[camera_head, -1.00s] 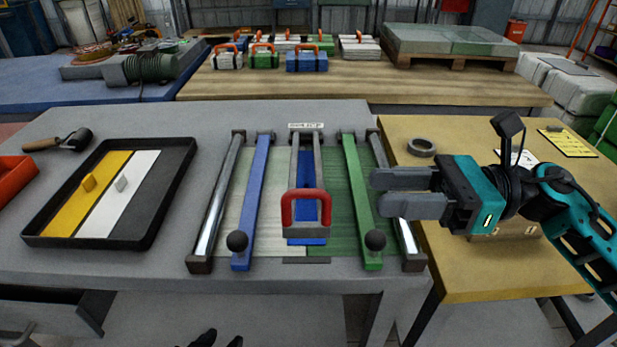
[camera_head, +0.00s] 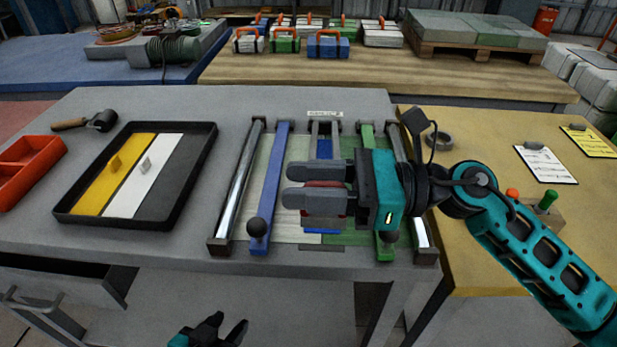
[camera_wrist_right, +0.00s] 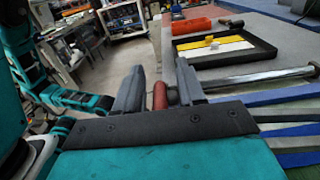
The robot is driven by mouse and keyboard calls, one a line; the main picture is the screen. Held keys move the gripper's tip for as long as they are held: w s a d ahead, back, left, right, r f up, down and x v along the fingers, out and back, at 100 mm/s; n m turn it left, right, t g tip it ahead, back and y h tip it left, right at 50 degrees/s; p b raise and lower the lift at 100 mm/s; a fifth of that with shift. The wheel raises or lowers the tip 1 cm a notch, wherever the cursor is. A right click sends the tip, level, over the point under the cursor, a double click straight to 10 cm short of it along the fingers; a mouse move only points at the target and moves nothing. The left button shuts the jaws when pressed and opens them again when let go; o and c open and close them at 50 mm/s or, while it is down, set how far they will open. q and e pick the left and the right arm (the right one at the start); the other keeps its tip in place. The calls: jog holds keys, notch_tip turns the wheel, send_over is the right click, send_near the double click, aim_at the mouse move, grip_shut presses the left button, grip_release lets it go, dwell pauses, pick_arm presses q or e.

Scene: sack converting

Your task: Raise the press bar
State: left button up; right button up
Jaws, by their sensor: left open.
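The press bar (camera_head: 322,244) lies low at the front middle of the grey table, on hinged grey arms running back to a labelled bracket. Its red handle (camera_head: 323,184) is mostly hidden by my right gripper. My right gripper (camera_head: 300,186) is over it, fingers pointing left, one on each side of the handle. In the right wrist view the red handle (camera_wrist_right: 160,96) shows between the spread fingers (camera_wrist_right: 160,82), with gaps beside it. My left gripper (camera_head: 228,332) is open and empty, low in front of the table.
A blue lever (camera_head: 271,182) with a black knob and chrome rail (camera_head: 238,190) stand left of the bar. A green lever (camera_head: 366,138) stands right, partly behind my right gripper. A black tray (camera_head: 187,180) with yellow and white panels lies left. An open drawer (camera_head: 62,285) juts below.

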jog(key=shift+c, duration=0.2)
grip_shut()
dwell(0.5)
